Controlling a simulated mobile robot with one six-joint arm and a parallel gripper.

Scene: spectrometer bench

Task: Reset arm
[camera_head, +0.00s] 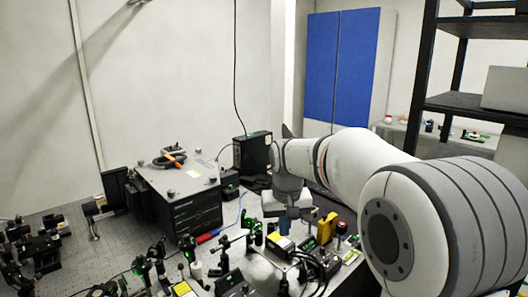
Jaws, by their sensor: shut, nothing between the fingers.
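My arm reaches in from the right over the optical bench (65,275). My gripper (286,226) hangs below the wrist and points down at the bench, among small optics parts. It looks shut and empty, though its fingertips are small and partly lost against the dark parts behind. A yellow block (327,229) stands just right of my gripper.
A dark box with a grey top (185,190) stands left of my gripper, with an orange-handled tool (174,157) on it. A black box (253,152) stands behind. Optics mounts and cables crowd the front. A dark shelf rack (455,100) stands at right.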

